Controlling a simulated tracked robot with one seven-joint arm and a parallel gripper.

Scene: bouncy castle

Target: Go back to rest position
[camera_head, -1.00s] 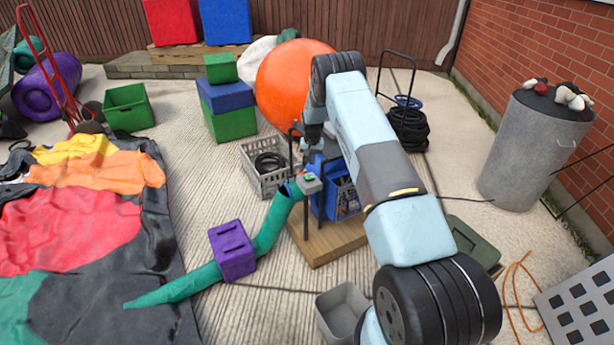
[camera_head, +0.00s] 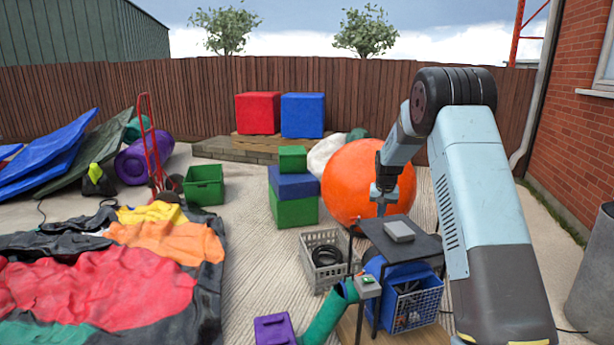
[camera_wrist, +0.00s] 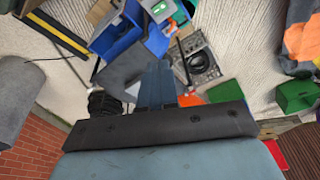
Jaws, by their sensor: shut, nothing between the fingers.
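My gripper (camera_head: 381,208) hangs from the raised, bent arm on the right side of the head view. It points down just behind the small dark table (camera_head: 420,243), in front of the big orange ball. Its fingers are together with nothing between them. In the wrist view the blue fingers (camera_wrist: 158,85) show close together at the middle, with the dark table top beyond them. A small grey box (camera_head: 399,231) lies on the table top, apart from my gripper.
A blue crate (camera_head: 418,308) stands under the table. A grey basket (camera_head: 307,262) holding a black coil stands left of it. The orange ball (camera_head: 350,165) is close behind my gripper. Stacked boxes (camera_head: 294,210) stand further left. A deflated castle (camera_head: 110,275) covers the left floor. A brick wall (camera_head: 575,110) rises at right.

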